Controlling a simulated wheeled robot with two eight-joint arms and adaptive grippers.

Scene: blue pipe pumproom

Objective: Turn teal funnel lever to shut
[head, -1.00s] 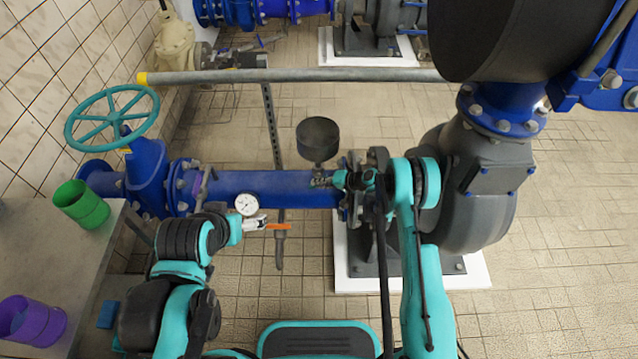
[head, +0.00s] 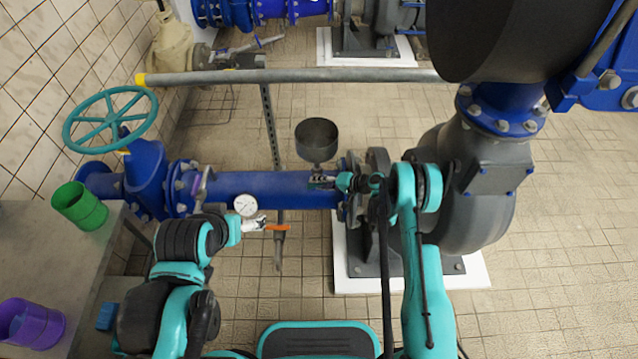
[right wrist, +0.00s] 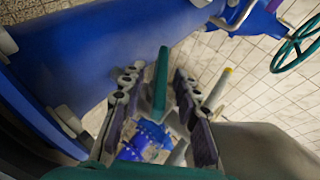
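The dark grey funnel (head: 317,140) stands on the blue pipe, left of the pump. My right gripper (head: 322,182) is at the funnel's base, where the lever is too small to make out in the head view. In the right wrist view, the teal lever (right wrist: 160,82) is a straight bar between the two fingers of my right gripper (right wrist: 158,115). The fingers are apart, with a gap visible on each side of the lever. My left gripper (head: 256,225) is below the pressure gauge, by an orange handle (head: 277,228); its finger opening is unclear.
The blue pipe (head: 270,183) runs from a teal-handwheel valve (head: 112,118) to the grey pump (head: 465,190). A round gauge (head: 245,205) sits by my left gripper. A grey rail (head: 300,76) crosses behind. A table at left holds green (head: 80,206) and purple (head: 32,322) cups.

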